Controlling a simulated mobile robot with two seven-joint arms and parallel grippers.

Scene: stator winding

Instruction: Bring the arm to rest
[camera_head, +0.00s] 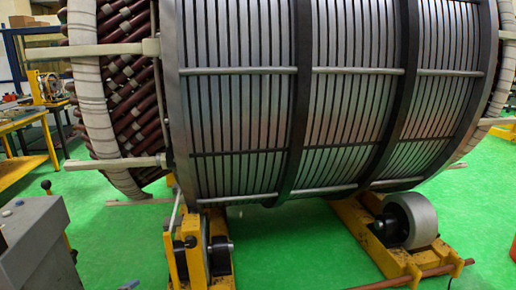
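A large cylindrical stator (245,115) fills the middle of the head view, lying on its side with dark slats and metal bands. Its left end shows dark red winding bars (132,75) inside a pale wrapped ring (90,95). The stator rests over yellow roller supports on the floor. Neither of my grippers and neither arm shows in this view, so whether they are open or shut is hidden.
A yellow support with a grey roller (408,220) stands at the lower right, another yellow support (176,255) at the lower middle. A grey machine (35,240) is at the lower left, a yellow workbench (28,170) behind. Green floor (290,250) is clear between the supports.

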